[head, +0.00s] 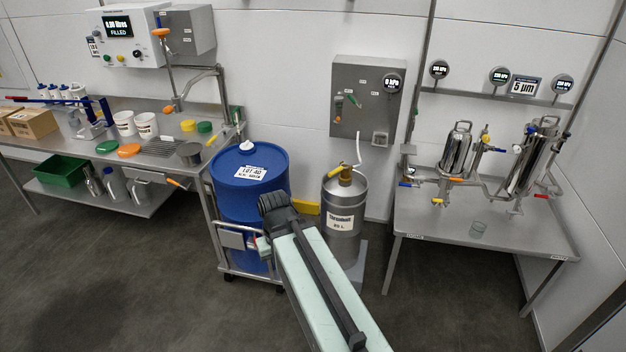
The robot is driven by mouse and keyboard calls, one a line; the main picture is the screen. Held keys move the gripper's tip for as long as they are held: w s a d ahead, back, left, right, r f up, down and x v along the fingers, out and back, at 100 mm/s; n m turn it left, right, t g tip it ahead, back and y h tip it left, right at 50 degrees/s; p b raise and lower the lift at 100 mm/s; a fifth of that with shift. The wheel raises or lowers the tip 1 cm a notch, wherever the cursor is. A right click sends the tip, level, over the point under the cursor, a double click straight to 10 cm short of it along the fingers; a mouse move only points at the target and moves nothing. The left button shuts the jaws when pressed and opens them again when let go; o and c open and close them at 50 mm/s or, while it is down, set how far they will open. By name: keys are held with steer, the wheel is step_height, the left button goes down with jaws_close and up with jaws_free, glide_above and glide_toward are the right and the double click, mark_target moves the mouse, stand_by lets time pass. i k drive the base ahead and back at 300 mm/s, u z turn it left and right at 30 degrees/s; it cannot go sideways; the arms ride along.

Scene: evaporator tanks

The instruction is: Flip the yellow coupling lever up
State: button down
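The yellow coupling lever (336,171) points out to the left of the coupling and slants slightly downward. My arm reaches up from the bottom of the picture. Its dark end, my gripper (274,204), appears in front of the blue drum, left of the keg and apart from the lever. Its fingers cannot be made out.
A blue drum (247,184) on a wheeled cart stands left of the keg. A grey wall panel (362,95) hangs behind it. A steel table (480,237) with filter housings is at the right, a cluttered bench (185,138) at the left. The floor in front is clear.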

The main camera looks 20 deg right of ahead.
mark_target(340, 168)
steer(key=u, duration=0.15)
steer(key=i, duration=1.5)
steer(key=z, duration=0.05)
